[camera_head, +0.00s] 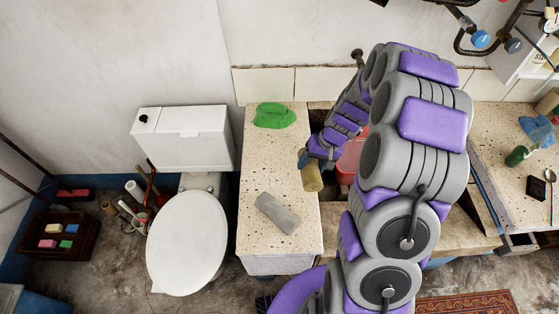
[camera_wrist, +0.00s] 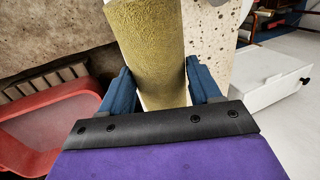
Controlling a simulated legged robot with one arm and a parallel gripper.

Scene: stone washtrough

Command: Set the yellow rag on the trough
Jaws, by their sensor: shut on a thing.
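A rolled yellow rag (camera_wrist: 150,45) is between the two blue fingers of my gripper (camera_wrist: 158,88) in the wrist view, and the fingers press on its sides. In the head view the rag (camera_head: 312,178) hangs below my gripper (camera_head: 304,160), over the right edge of the speckled stone counter of the trough (camera_head: 262,165). I cannot tell whether the rag touches the stone. My arm hides much of the basin part of the trough.
A red tub (camera_head: 348,160) sits right of the rag, partly behind my arm. A white toilet (camera_head: 187,240) stands left. A green bottle (camera_head: 517,155) lies on the right counter.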

